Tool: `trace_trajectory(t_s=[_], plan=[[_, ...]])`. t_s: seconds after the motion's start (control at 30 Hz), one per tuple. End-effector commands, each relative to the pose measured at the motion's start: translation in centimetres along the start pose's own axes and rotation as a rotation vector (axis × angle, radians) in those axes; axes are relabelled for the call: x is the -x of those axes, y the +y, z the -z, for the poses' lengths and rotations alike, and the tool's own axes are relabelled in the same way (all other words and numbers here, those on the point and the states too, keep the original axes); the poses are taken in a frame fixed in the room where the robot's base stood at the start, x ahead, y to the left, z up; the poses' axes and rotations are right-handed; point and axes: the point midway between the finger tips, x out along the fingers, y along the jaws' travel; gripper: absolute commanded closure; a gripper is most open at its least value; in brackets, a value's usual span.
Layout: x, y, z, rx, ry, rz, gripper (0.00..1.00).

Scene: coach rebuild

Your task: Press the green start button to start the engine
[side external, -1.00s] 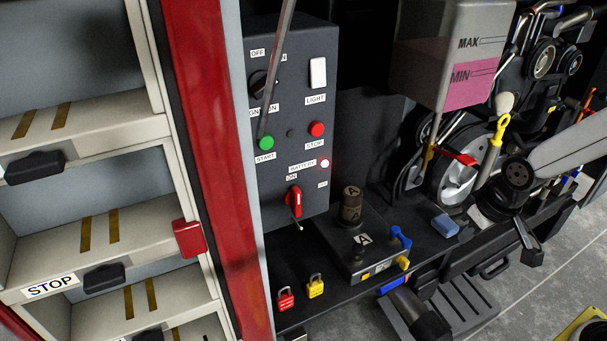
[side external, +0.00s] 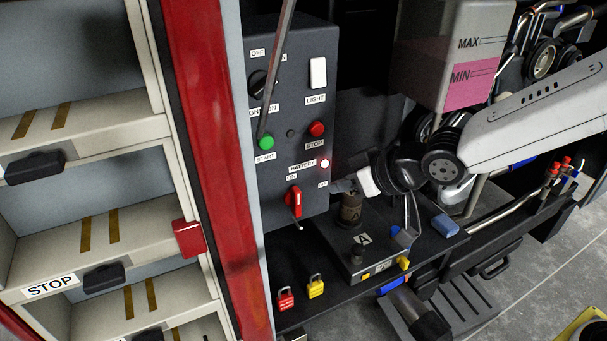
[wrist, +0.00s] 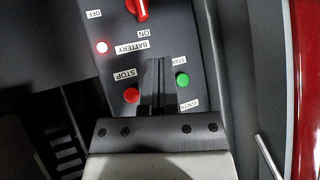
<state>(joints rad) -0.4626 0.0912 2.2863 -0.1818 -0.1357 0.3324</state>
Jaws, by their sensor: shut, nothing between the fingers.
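The green start button (side external: 266,142) sits on the left of the dark control panel (side external: 283,185), under the foot of a grey rod. It also shows in the wrist view (wrist: 182,79), just right of my fingers. My gripper (side external: 338,186) is shut and empty, near the panel's lower right edge in the side view. In the wrist view my closed fingers (wrist: 155,65) lie between the green button and the red stop button (wrist: 132,95), and hide part of the panel. I cannot tell how far the fingertips stand from the panel.
The panel also carries a black ignition knob (side external: 258,84), a white light switch (side external: 318,72), a lit battery lamp (side external: 325,163) and a red battery switch (side external: 294,201). A red post (side external: 210,130) borders the panel's left.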

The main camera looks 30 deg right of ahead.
Motion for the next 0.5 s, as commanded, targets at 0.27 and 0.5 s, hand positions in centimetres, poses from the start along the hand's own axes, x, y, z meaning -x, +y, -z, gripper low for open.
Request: trace_trajectory(t_s=[0.27, 0.5], plan=[[-0.3, -6.0, 3.1, 0.028, 0.119, 0.136, 1.00], [-0.2, -7.4, 3.8, 0.030, 0.146, 0.170, 1.00]])
